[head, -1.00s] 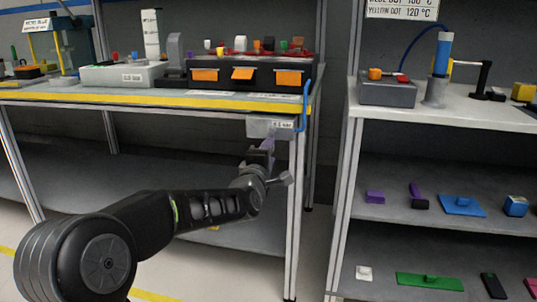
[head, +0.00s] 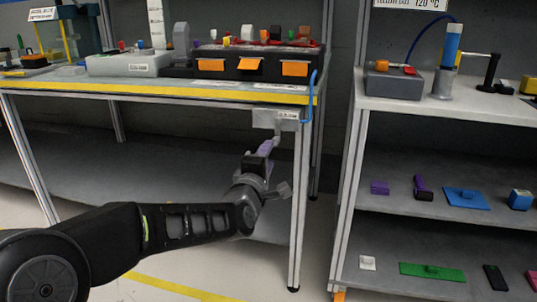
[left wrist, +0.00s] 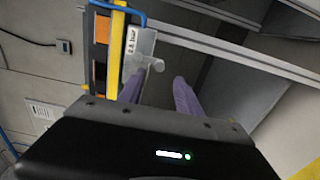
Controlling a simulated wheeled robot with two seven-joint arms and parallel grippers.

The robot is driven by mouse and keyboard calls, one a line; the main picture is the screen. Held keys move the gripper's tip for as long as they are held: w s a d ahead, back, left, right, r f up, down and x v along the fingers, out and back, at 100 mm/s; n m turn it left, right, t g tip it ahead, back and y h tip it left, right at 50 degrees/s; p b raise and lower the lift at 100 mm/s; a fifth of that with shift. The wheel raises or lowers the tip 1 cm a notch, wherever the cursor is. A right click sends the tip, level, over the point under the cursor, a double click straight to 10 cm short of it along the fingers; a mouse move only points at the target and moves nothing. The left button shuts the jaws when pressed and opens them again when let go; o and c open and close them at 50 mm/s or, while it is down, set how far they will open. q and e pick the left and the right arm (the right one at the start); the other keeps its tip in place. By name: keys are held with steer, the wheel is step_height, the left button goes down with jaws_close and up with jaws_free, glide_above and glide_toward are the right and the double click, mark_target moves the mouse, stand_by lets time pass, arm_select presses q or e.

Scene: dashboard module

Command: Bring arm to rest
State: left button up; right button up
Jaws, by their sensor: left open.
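My left arm reaches in from the lower left of the head view. My left gripper (head: 266,150) is in front of the workbench's right front corner, just below the small labelled grey box (head: 275,119) under the tabletop. Its two purple fingers show apart in the left wrist view (left wrist: 157,88), with nothing between them. The labelled box also shows in the left wrist view (left wrist: 140,48), beyond the fingertips. I cannot tell the exact gap to it. My right gripper is not in view.
The workbench (head: 130,88) holds a black bin unit with orange labels (head: 240,66) and a pale box (head: 128,65). A blue hose (head: 312,95) hangs at its right corner. A shelf rack (head: 480,107) with coloured parts stands right, with a floor gap between.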

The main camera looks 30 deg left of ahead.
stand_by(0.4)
